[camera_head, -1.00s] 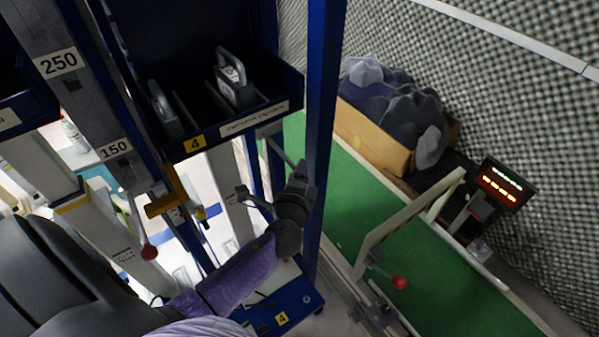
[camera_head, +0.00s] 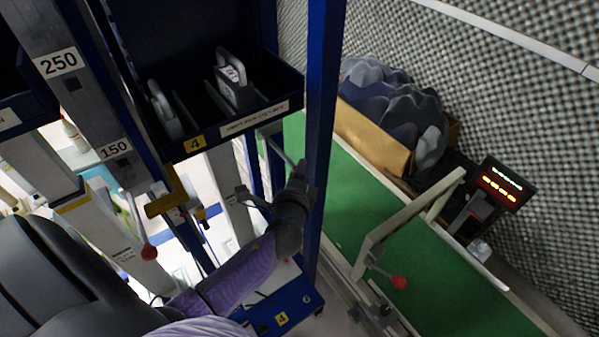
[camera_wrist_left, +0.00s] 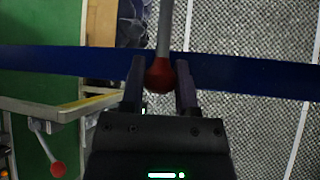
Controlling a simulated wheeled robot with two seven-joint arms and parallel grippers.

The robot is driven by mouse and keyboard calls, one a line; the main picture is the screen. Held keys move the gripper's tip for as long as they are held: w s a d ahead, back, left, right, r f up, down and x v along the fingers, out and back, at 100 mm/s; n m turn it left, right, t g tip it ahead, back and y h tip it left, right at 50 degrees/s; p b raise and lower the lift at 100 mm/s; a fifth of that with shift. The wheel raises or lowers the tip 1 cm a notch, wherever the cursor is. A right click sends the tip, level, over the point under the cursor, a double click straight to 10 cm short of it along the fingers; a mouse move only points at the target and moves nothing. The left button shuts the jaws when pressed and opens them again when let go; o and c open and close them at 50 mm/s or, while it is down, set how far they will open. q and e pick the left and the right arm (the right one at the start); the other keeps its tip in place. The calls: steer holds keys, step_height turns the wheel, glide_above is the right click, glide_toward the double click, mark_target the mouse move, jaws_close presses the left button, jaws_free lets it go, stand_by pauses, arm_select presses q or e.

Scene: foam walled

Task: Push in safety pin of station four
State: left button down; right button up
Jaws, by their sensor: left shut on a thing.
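The safety pin of station four shows as a thin grey rod (camera_head: 280,151) below the blue bin (camera_head: 245,121) marked 4 in the head view. In the left wrist view its red ball knob (camera_wrist_left: 160,76) sits between the two dark fingers of my left gripper (camera_wrist_left: 160,84). The gripper is shut on the knob, and the rod runs away from it toward the top of the picture. In the head view my left gripper (camera_head: 299,178) is at the rod's near end beside the blue post, and it hides the knob. My right gripper is not seen.
A blue upright post (camera_head: 322,110) stands close beside my gripper. A green conveyor (camera_head: 430,280) with another red knob (camera_head: 398,282) lies to the right. A box of dark rocks (camera_head: 375,135) and a lit display (camera_head: 503,184) stand beyond. Another red knob (camera_head: 148,252) hangs at left.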

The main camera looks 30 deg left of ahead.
mark_target(276, 147)
arm_select(q)
steer(key=w+a, duration=0.1)
steer(key=a, duration=0.1)
steer(key=w+a, duration=0.1)
steer(key=a, duration=0.2)
steer(key=w+a+b, duration=0.1)
steer(key=a, duration=0.1)
steer(key=shift+a+f, duration=0.15)
steer(key=shift+w+a, duration=0.1)
steer(key=shift+a, duration=0.3)
steer(key=shift+c, duration=1.7)
jaws_free()
steer(key=shift+w+a, duration=0.1)
steer(key=shift+a, duration=0.05)
steer(key=p+v, duration=0.1)
steer(key=v, duration=0.9)
